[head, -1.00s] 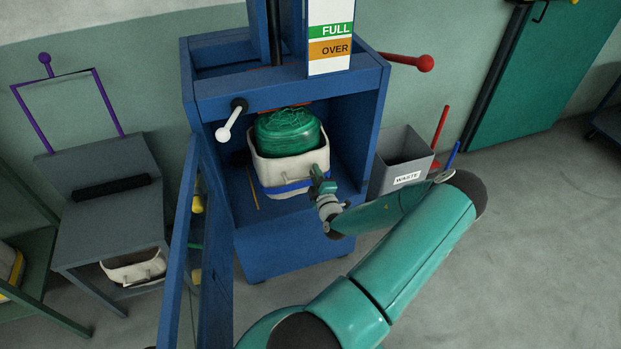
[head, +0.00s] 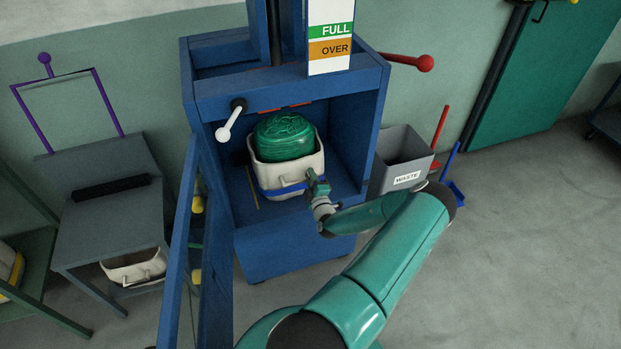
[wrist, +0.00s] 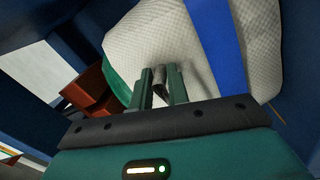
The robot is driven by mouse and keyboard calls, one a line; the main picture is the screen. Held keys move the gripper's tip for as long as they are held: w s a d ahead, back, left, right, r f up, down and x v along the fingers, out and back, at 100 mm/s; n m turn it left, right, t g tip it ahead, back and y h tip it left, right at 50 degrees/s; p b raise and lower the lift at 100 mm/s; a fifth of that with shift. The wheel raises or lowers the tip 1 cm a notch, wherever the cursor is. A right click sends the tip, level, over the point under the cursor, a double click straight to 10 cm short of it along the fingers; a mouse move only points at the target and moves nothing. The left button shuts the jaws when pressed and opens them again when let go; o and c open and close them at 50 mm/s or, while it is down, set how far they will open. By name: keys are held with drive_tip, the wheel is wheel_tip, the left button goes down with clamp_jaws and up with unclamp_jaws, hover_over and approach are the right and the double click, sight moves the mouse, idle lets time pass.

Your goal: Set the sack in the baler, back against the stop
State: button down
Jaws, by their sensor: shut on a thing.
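The sack (head: 276,176) is white with a blue band and is filled with green netting (head: 284,138). It stands roughly upright inside the open chamber of the blue baler (head: 290,247). My gripper (head: 318,186) is at the sack's front right corner, shut on a small handle or tab on its side. In the wrist view the two fingers (wrist: 161,88) close on that part against the white weave of the sack (wrist: 160,40). A red-brown block (wrist: 95,88) shows beyond the fingers, perhaps the stop. Contact between the sack's back and the stop is hidden.
The baler's door (head: 185,250) stands open at the left. A white-knobbed lever (head: 229,122) hangs at the chamber's upper left. A grey waste bin (head: 398,158) stands close on the right, with a red lever (head: 424,63) above it. Open floor lies at the right.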

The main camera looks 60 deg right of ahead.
drive_tip(key=shift+w+d+f, duration=0.2)
drive_tip(key=c, duration=1.3)
unclamp_jaws()
drive_tip(key=shift+f, duration=0.1)
drive_tip(key=shift+c, duration=0.2)
drive_tip(key=v, duration=1.2)
drive_tip(key=shift+s, duration=0.2)
